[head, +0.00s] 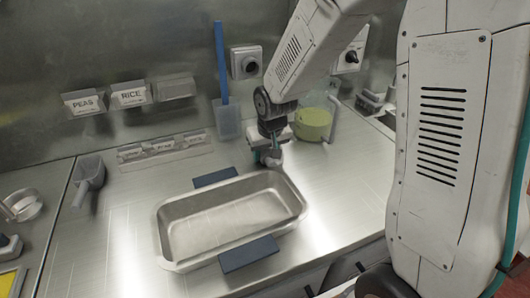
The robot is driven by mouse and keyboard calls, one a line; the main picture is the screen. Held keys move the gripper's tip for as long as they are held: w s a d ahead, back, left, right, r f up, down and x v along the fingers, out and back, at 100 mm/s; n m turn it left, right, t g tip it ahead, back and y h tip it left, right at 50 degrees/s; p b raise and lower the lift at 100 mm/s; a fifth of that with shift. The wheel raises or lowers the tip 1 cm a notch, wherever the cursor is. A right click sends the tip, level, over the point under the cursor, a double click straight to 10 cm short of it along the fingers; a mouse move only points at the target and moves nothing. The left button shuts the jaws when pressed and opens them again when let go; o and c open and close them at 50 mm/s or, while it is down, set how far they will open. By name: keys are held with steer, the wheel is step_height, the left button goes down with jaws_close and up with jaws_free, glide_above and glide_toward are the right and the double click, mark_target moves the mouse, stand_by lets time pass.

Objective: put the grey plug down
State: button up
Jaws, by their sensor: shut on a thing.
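My gripper (268,152) points down just behind the far right rim of the metal pan (165,235). It is shut on the grey plug (272,160), a small pale grey shape at the fingertips. The plug is mostly hidden by the fingers. I cannot tell whether its underside touches the steel counter (345,185) or hangs just above it.
Blue pads (248,254) lie at the pan's near and far sides. A green-filled clear jug (312,122) stands close behind my gripper, right. A blue-handled tool (221,60) stands in a holder. A grey scoop (90,172) lies left. The counter right of the pan is clear.

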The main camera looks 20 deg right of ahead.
steer(key=o, duration=1)
steer(key=shift+f, duration=0.1)
steer(key=v, duration=1.1)
steer(key=s+d+r+g, duration=0.1)
steer(key=s+r, duration=0.3)
steer(key=s, duration=0.9)
steer(key=s+d+r+g, duration=0.1)
steer(key=s+r, duration=0.3)
steer(key=s, duration=1)
steer(key=shift+d, duration=0.5)
